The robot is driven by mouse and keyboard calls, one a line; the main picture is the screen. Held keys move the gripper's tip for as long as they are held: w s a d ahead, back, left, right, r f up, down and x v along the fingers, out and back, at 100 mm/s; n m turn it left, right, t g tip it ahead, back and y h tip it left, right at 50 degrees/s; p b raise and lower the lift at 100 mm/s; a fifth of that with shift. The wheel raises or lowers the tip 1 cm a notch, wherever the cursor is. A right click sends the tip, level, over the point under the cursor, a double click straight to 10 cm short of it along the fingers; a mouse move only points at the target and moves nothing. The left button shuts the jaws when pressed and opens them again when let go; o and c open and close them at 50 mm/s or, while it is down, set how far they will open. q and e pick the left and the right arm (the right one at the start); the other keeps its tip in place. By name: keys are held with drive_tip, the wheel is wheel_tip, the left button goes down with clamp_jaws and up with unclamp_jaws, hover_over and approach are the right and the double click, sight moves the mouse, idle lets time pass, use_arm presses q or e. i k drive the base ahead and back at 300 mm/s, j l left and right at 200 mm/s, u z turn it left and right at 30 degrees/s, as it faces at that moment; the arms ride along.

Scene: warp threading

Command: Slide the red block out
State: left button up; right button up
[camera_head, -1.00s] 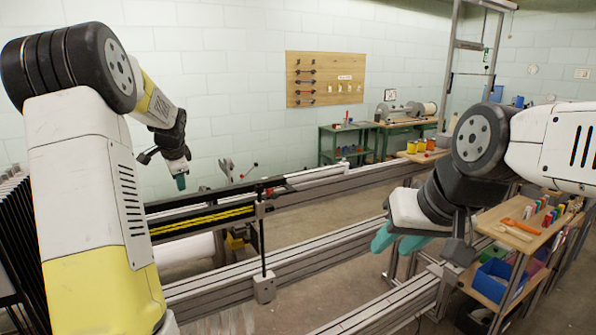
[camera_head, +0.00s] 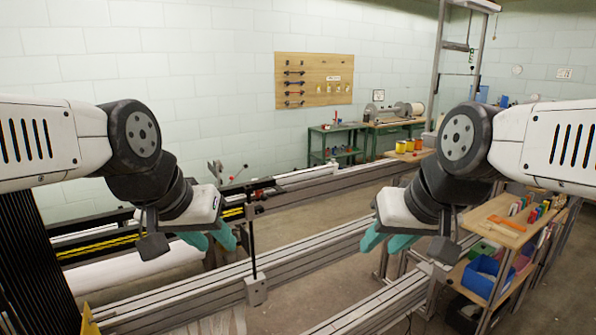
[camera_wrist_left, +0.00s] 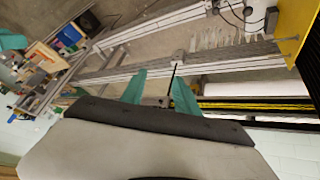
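I cannot pick out the red block for certain. A row of small coloured pieces, some of them red, stands on the wooden shelf top (camera_head: 497,226) at the right, too small to tell apart. My left gripper (camera_head: 209,239) is in front of the loom rails at centre-left. Its teal fingers are apart with nothing between them, as the left wrist view also shows (camera_wrist_left: 160,92). My right gripper (camera_head: 385,241) hangs above the rails right of centre, left of the shelf. Its teal fingers look apart and empty.
Grey metal rails (camera_head: 300,268) cross the scene, with a thin upright post (camera_head: 252,245) between my grippers. A yellow warp bundle (camera_head: 100,247) runs at the left. A blue bin (camera_head: 487,277) sits below the shelf top. The floor between the rails is open.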

sight(263, 196)
drive_tip(key=i+l+u, duration=0.15)
drive_tip(key=l+u, duration=0.2)
drive_tip(key=i+l+u, duration=0.15)
drive_tip(key=l+u, duration=0.2)
drive_tip(key=l, duration=0.15)
drive_tip(key=l+u, duration=0.35)
drive_tip(key=i+l, duration=0.05)
drive_tip(key=l, duration=0.05)
